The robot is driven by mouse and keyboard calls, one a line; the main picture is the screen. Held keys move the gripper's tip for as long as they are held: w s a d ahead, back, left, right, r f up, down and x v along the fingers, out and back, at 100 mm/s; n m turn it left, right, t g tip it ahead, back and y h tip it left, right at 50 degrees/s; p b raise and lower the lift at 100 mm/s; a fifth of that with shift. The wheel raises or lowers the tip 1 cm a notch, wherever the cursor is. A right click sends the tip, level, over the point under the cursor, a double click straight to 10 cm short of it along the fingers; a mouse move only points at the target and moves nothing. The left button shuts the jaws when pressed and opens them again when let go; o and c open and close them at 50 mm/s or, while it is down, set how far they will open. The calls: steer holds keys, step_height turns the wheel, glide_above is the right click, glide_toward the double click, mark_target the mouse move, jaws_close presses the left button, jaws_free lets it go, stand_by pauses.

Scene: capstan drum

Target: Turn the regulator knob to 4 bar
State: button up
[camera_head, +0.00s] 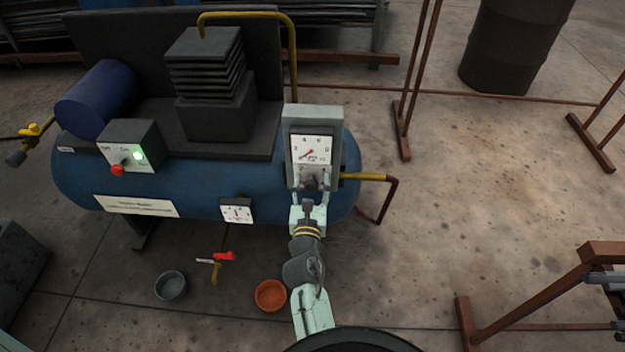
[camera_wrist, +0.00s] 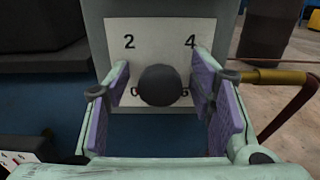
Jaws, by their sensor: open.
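The regulator panel (camera_head: 314,122) is a grey box with a white plate at the right end of the blue compressor tank. Its upper dial (camera_head: 312,150) has a red needle pointing down and left; the exact reading is too small to tell. The dark round knob (camera_wrist: 160,86) sits on the lower plate, with "2" at its upper left and "4" at its upper right. Its pointer mark cannot be made out. My gripper (camera_wrist: 163,103) is open, with one purple-padded finger on each side of the knob and visible gaps.
A yellow-brown pipe (camera_head: 362,177) leaves the tank to the right of my gripper. A lower gauge (camera_head: 237,211) and a red-handled valve (camera_head: 222,257) are at left. Grey (camera_head: 171,286) and orange (camera_head: 270,295) bowls stand on the floor.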

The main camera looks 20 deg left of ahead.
steer(key=shift+s, duration=0.1)
steer(key=c, duration=1.1)
steer(key=shift+r, duration=0.1)
steer(key=shift+c, duration=0.3)
